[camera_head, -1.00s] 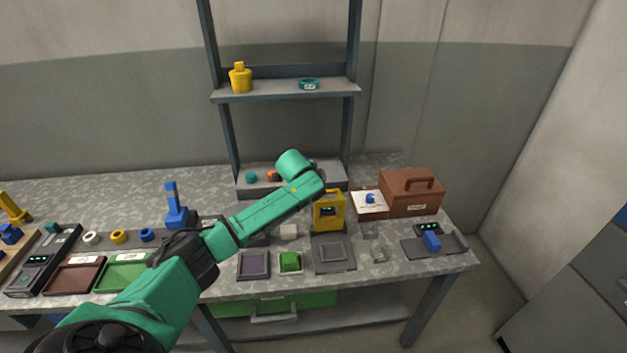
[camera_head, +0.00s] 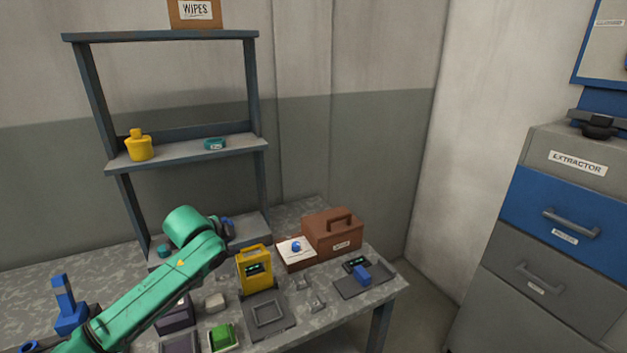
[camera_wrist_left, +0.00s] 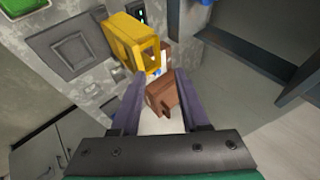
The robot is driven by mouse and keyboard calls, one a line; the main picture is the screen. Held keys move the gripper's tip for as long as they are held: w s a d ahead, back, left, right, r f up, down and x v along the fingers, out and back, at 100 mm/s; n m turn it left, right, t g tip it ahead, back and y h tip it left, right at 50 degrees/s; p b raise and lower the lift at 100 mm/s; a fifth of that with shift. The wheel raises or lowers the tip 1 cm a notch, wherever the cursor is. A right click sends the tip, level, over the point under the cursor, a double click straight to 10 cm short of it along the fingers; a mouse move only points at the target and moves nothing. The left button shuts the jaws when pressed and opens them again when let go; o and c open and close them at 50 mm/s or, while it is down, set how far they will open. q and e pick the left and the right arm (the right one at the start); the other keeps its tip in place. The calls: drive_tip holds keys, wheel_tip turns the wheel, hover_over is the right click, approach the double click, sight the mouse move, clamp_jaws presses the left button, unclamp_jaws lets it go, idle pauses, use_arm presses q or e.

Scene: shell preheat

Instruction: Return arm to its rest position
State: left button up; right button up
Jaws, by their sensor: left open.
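My left arm (camera_head: 150,295) is green and reaches in from the lower left over the bench in the head view. Its left gripper (camera_head: 228,229) is mostly hidden behind the wrist, near the lower shelf. In the left wrist view, my left gripper (camera_wrist_left: 158,103) has its two purple fingers spread apart. A brown case (camera_wrist_left: 163,97) shows between and beyond them, and nothing is visibly held. My right gripper is in neither view.
A yellow device (camera_head: 255,268) stands on the bench just right of my wrist. The shelf frame (camera_head: 187,155) rises behind. A drawer cabinet (camera_head: 555,240) stands right.

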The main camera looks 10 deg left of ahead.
use_arm(q)
drive_tip(key=s+d+f+n+g+h, duration=0.2)
drive_tip(key=s+d+f+n, duration=0.1)
drive_tip(key=s+d+f, duration=0.9)
drive_tip(key=s+a+f+n+g+y, duration=0.1)
drive_tip(key=s+f+n+g, duration=0.2)
drive_tip(key=s, duration=0.6)
drive_tip(key=s+a+f+n, duration=0.2)
drive_tip(key=s+n, duration=0.2)
drive_tip(key=s, duration=0.5)
drive_tip(key=s+f+g, duration=0.1)
drive_tip(key=s+f, duration=0.1)
drive_tip(key=f, duration=1)
drive_tip(key=s+f, duration=0.2)
drive_tip(key=f, duration=1)
drive_tip(key=s+a+f+g+b, duration=0.1)
drive_tip(key=s+a+f, duration=0.1)
drive_tip(key=s+f, duration=1.2)
drive_tip(key=shift+s+a+g+y, duration=0.25)
drive_tip(key=shift+s+g+y, duration=0.05)
drive_tip(key=shift+s, duration=0.4)
